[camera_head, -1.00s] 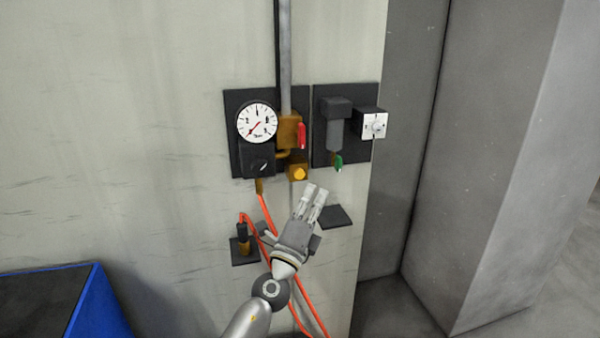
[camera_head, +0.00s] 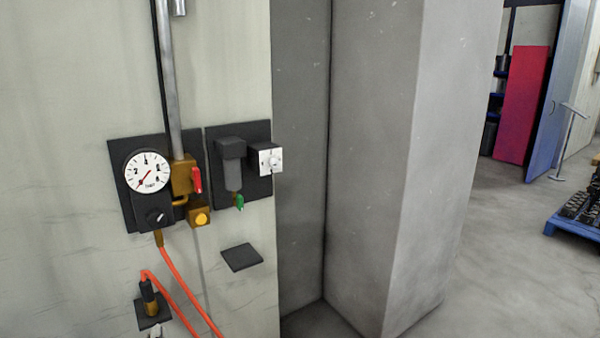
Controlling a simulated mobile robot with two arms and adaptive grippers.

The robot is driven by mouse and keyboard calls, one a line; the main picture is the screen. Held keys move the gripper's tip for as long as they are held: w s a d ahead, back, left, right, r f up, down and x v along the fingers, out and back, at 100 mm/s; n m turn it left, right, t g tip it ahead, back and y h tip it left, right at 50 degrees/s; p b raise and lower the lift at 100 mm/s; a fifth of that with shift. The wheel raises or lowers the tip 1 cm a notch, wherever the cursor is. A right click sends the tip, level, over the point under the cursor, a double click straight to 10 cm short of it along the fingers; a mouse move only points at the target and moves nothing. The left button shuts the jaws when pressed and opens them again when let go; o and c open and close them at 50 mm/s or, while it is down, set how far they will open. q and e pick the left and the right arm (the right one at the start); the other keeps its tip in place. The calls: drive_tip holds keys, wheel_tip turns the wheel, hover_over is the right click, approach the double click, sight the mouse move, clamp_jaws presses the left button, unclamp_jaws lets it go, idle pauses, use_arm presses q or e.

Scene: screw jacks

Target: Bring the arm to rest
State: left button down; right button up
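Only a small pale tip, seemingly of my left gripper (camera_head: 155,331), shows at the bottom edge, just below the orange hose's lower plug. The rest of that gripper and its arm are out of frame, so its opening cannot be told. My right gripper is not in view. On the wall are a round white gauge (camera_head: 147,172), a red lever (camera_head: 197,180), a yellow button (camera_head: 201,218), a green lever (camera_head: 240,202) and a white dial box (camera_head: 268,160). Nothing is seen touching them.
An orange hose (camera_head: 180,280) hangs from the gauge panel, and another leaves the lower plug (camera_head: 149,297). A grey pillar (camera_head: 385,150) stands right of the wall. Open floor (camera_head: 500,260) lies beyond, with a blue pallet (camera_head: 572,228) at the far right.

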use_arm(q)
drive_tip(key=s+d+f+n+g+h, duration=0.25)
drive_tip(key=s+f+g, duration=0.35)
drive_tip(key=s+f, duration=0.6)
drive_tip(key=s+d+f+n+g+h, duration=0.1)
drive_tip(key=s+d+f+g+h, duration=0.15)
drive_tip(key=s, duration=0.45)
drive_tip(key=s+d+f+g+h, duration=0.1)
drive_tip(key=s+d+g+h, duration=0.2)
drive_tip(key=s, duration=0.5)
wheel_tip(320, 180, down, 28)
drive_tip(key=s+d+g+b, duration=0.1)
drive_tip(key=s+b, duration=0.1)
drive_tip(key=s+a+f+g, duration=0.1)
drive_tip(key=s+a+f, duration=0.1)
drive_tip(key=s+f, duration=1.4)
drive_tip(key=shift+s+a+f+y+b, duration=0.15)
drive_tip(key=shift+a+f+y+b, duration=0.15)
drive_tip(key=shift+f+y+b, duration=0.15)
drive_tip(key=shift+g, duration=0.25)
